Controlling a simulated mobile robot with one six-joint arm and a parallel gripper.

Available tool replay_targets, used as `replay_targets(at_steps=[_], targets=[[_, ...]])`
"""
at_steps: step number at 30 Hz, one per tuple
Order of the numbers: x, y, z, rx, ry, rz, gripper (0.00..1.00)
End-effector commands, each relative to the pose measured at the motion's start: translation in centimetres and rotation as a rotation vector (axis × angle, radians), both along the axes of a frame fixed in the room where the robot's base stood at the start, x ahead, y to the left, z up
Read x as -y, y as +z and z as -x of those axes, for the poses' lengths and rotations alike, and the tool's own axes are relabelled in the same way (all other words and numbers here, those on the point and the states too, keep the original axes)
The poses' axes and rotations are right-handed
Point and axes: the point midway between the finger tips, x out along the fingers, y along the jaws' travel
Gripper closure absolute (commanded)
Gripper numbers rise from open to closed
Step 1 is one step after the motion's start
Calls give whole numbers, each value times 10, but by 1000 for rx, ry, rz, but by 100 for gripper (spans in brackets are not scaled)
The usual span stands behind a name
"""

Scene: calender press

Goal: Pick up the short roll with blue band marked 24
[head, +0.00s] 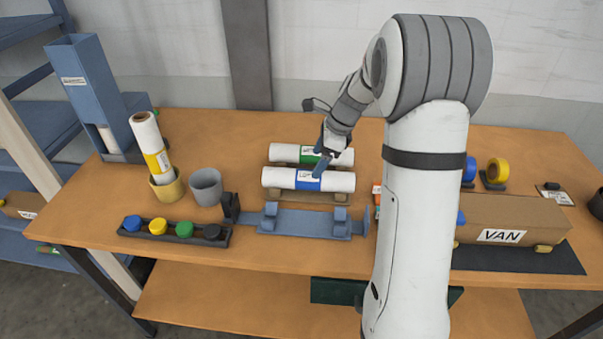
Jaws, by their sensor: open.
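A white roll with a blue band (280,178) lies across a wooden cradle (290,195) near the middle of the table. Its label is too small to read, so I cannot tell whether it says 24. A second white roll with a green band (286,152) lies just behind it. My gripper (321,166) is open, with a blue-grey finger in front of the two rolls in the picture, near their bands. I cannot tell whether it touches either roll. My arm hides the right part of the table behind it.
A blue fixture (305,224) stands in front of the rolls. A cap tray (175,232), a grey cup (206,187) and a yellow-banded roll (150,143) in a tan cup (168,190) stand left. A box marked VAN (520,215) lies right.

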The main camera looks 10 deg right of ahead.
Motion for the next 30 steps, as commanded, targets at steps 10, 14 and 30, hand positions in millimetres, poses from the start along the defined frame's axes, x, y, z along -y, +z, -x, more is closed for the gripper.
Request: replay_targets(at_steps=[10,14,30], targets=[[-10,-33,-7,-16,-37,-14,22],[-17,-51,-6,-18,-37,-13,22],[-25,-76,-9,-13,-38,-10,28]])
